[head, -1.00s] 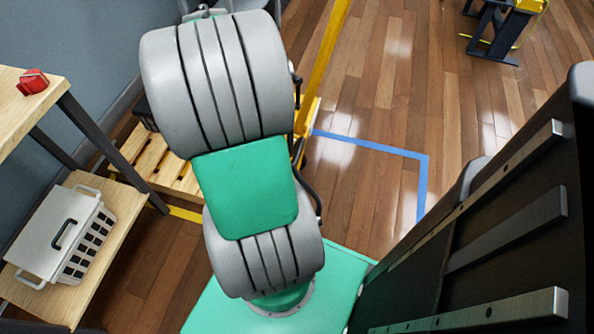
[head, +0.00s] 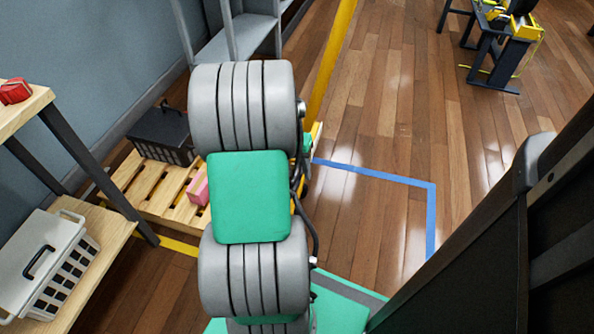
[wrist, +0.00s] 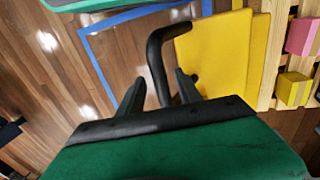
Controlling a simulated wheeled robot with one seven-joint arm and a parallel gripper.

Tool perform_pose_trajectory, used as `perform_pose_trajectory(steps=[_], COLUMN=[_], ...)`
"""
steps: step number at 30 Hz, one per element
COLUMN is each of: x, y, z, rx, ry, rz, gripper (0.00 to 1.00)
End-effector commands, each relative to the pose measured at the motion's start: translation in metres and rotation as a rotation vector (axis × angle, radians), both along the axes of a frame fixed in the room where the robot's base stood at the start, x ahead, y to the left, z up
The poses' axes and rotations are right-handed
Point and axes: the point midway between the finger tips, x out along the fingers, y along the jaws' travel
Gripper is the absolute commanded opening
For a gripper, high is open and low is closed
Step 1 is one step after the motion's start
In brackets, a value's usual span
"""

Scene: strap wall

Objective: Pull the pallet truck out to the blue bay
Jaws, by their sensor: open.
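The pallet truck is mostly hidden behind my arm in the head view; its black bent handle (head: 313,238) shows at the arm's right side. In the wrist view the black handle (wrist: 156,55) curves down between the two fingers of my gripper (wrist: 159,82). The jaws are open; I cannot tell whether either finger touches the handle. Yellow panels (wrist: 217,55), apparently the truck's body, stand beside it. The blue bay (head: 380,174) is a taped outline on the floor to the right; its tape also shows in the wrist view (wrist: 93,62).
A wooden pallet (head: 150,190) carries a black crate (head: 162,135) and a pink block (head: 199,190). A wooden shelf unit (head: 75,285) with a white basket (head: 42,262) stands at left. The floor inside the tape looks clear.

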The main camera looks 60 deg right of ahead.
Motion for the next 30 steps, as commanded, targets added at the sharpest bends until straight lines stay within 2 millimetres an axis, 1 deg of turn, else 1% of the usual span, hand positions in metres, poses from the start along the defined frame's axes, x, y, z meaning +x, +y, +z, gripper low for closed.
perform_pose_trajectory(steps=[1,2,15,16,30], x=[0.0002,0.0002,0.0003,0.0003,0.0003], y=[0.0000,0.0000,0.0000,0.0000,0.0000], z=[0.0003,0.0003,0.0004,0.0004,0.0005], rx=[0.000,0.000,0.000,0.000,-0.001], ry=[0.000,0.000,0.000,0.000,0.000], rz=[0.000,0.000,0.001,0.001,0.001], gripper=[0.40,0.37,0.01,0.00,0.00])
